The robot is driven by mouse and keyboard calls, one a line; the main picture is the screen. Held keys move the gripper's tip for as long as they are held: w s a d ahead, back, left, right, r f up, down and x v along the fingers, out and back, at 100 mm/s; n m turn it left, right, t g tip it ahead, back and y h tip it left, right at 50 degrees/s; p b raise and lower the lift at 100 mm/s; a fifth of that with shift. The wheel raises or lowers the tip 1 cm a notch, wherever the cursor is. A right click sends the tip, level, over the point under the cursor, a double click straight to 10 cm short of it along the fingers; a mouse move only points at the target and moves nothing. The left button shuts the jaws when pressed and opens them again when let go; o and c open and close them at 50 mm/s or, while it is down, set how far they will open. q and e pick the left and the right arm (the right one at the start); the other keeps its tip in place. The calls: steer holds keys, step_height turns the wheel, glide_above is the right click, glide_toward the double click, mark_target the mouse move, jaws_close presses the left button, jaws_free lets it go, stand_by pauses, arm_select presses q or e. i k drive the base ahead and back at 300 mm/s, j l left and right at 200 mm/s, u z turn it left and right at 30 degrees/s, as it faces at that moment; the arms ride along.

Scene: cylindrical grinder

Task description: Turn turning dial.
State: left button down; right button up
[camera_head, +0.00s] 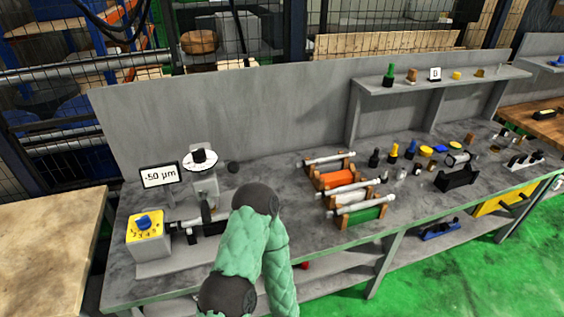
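A blue dial knob (143,221) sits on the yellow, number-marked face of a grey box (150,248) at the left end of the workbench. I take it to be the turning dial. A small white display (159,176) behind it reads -50 µm. A grey machine with a round white-faced gauge (200,160) stands to the right of the display, with dark spindle-like parts (187,226) beside the box. One of my green-sleeved arms rises from the bottom centre and bends right of the box. I make out no gripper fingers, and nothing of mine touches the dial.
Several small coloured parts stand further right. A raised shelf (440,88) holds more. A separate beige table (45,240) stands at left.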

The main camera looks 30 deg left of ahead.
mark_target(143, 223)
steer(key=u, duration=1.85)
